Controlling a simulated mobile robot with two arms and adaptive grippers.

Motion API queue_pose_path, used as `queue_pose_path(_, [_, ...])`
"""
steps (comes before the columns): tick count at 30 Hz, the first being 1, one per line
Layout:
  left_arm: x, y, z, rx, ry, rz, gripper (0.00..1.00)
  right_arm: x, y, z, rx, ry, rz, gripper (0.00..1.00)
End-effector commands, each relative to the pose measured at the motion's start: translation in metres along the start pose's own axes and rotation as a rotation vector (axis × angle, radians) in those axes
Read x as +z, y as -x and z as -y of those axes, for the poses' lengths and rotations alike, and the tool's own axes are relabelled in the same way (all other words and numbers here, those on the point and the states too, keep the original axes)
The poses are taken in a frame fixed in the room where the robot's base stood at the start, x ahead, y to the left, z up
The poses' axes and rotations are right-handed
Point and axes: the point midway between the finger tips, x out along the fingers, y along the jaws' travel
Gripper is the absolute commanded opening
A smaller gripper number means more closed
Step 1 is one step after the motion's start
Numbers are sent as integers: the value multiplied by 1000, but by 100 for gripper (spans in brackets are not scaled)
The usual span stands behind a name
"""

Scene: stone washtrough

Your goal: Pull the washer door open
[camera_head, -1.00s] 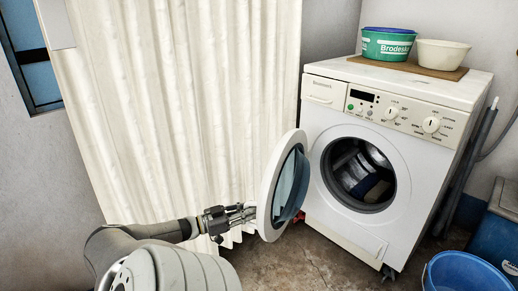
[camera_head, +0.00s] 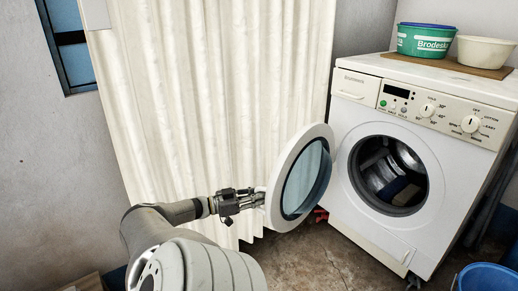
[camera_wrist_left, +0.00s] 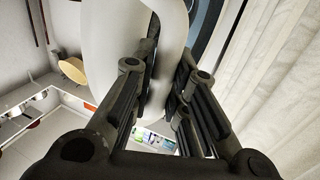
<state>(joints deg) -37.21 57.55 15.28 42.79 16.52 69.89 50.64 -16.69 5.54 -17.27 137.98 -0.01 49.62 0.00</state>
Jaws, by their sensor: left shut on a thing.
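The white washer (camera_head: 410,150) stands at the right in the head view, with its round opening uncovered and dark laundry (camera_head: 390,178) visible in the drum. Its round door (camera_head: 304,178) has a white rim and bluish glass and is swung wide open to the left. My left gripper (camera_head: 262,198) is shut on the door's rim at its outer left edge. In the left wrist view the fingers (camera_wrist_left: 160,95) close around the white rim (camera_wrist_left: 108,60). The exact grip point is partly hidden. My right gripper is not in view.
A cream curtain (camera_head: 200,90) hangs close behind my left arm and the door. A green tub (camera_head: 425,40) and a white basin (camera_head: 486,51) stand on the washer. A blue bucket (camera_head: 487,278) is on the floor at the lower right. Bare floor (camera_head: 318,255) lies before the washer.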

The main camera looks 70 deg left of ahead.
Motion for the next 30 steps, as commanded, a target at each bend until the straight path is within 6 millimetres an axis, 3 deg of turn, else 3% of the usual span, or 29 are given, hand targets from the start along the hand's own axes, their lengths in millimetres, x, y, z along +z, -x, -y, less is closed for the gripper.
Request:
queue_pose_path(2, [3, 3, -1, -2, 7, 6, 0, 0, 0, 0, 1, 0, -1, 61])
queue_pose_path(3, [3, 3, -1, -2, 7, 6, 19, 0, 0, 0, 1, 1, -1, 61])
queue_pose_path(8, [2, 2, 0, -1, 4, 3, 37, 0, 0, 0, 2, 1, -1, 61])
queue_pose_path(20, [-2, 1, 0, 0, -1, 1, 37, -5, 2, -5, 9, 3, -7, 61])
queue_pose_path(30, [-36, 0, 0, 4, 0, -7, 37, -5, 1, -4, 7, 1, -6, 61])
